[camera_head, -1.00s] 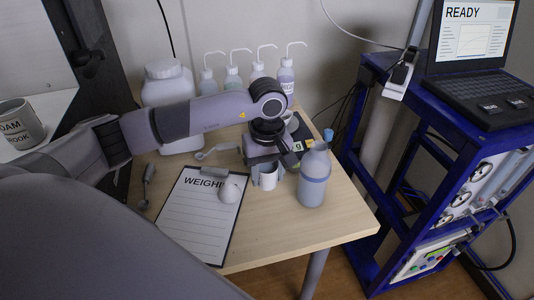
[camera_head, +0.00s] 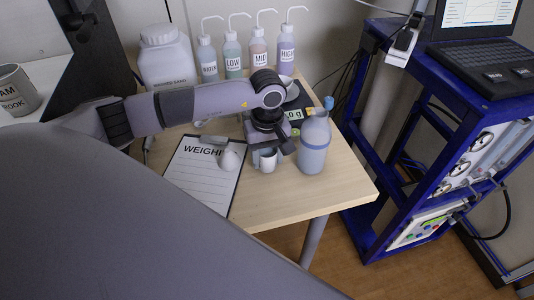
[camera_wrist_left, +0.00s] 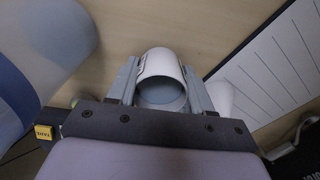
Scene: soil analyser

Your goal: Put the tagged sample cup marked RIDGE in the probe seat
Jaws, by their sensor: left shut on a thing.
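My left gripper (camera_head: 266,160) is shut on a small white cup (camera_head: 267,159), with a finger on either side. In the left wrist view the cup (camera_wrist_left: 160,78) sits between the two fingers, its round opening facing the camera. Dark marks show at the cup's edges, but I cannot read a name there. Another cup (camera_head: 15,92) stands on the white surface at far left, its lettering partly cut off, ending in "AM" and "ROOK". I cannot pick out the probe seat for sure. My right gripper is not in view.
A blue-grey bottle (camera_head: 314,143) stands close right of the held cup. A scale display (camera_head: 294,115) is behind. A blue rack (camera_head: 365,150) stands right; the table's front right is clear.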

